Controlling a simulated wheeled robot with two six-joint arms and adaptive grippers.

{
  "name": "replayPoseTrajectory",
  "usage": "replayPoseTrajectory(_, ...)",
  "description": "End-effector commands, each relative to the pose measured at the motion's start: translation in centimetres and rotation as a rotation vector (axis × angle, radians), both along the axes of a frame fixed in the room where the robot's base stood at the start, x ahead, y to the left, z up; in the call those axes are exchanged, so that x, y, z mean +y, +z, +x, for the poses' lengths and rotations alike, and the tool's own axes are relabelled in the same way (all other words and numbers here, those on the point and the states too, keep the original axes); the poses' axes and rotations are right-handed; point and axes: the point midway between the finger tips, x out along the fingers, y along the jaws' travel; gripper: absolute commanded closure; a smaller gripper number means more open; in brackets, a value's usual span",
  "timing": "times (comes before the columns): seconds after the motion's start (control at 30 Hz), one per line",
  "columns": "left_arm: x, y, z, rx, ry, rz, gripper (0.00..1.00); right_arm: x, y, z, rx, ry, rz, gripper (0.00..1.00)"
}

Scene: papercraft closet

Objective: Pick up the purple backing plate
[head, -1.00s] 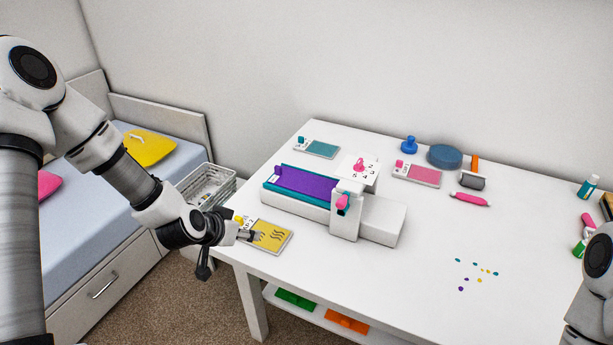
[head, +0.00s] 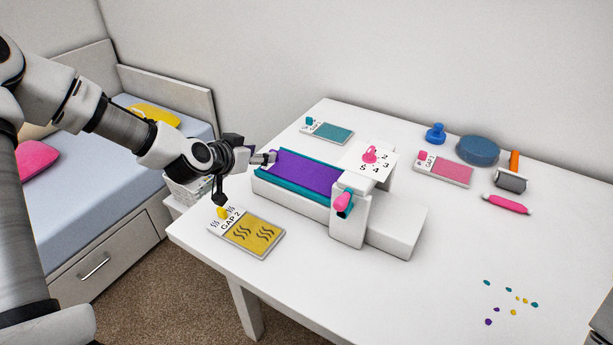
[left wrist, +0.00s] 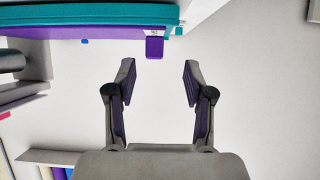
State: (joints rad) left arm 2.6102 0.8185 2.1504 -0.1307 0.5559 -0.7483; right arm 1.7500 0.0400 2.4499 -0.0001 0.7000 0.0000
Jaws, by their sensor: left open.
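The purple backing plate (head: 305,174) lies in the teal tray (head: 290,192) on top of the white press (head: 385,228). My left gripper (head: 269,157) is at the plate's left end, open and apparently empty. In the left wrist view, the plate shows as a purple strip (left wrist: 75,33) under the teal layer (left wrist: 90,13). A small purple tab (left wrist: 154,47) sticks out from its end. The open fingers (left wrist: 158,72) stand either side of the tab's line, with the tab just beyond the fingertips. My right gripper is out of view.
A yellow GAP 2 card (head: 252,233) lies at the table's near left edge. A teal card (head: 328,132) lies behind the press. A pink card (head: 444,168), blue disc (head: 478,150) and pink roller (head: 507,204) are at the right.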

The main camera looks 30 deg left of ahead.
Motion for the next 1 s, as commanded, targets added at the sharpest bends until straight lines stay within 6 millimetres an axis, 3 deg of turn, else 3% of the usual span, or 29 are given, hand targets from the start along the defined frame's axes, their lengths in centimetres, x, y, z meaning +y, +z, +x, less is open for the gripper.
replayPoseTrajectory(0.33,-1.0,-2.6,4.8,0.002,-0.002,0.004,0.47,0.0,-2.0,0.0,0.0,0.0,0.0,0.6)
replayPoseTrajectory(0.6,-1.1,-2.7,5.4,0.001,-0.001,-0.003,0.47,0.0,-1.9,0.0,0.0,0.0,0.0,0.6)
replayPoseTrajectory(0.63,-1.1,-2.7,5.4,0.001,-0.001,-0.003,0.54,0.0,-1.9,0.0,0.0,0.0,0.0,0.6)
replayPoseTrajectory(0.77,-1.1,-2.7,5.4,0.001,-0.001,-0.003,1.0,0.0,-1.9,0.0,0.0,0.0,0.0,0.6)
replayPoseTrajectory(1.0,-1.0,-2.7,5.4,0.002,-0.001,-0.003,1.0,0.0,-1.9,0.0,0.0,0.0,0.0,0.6)
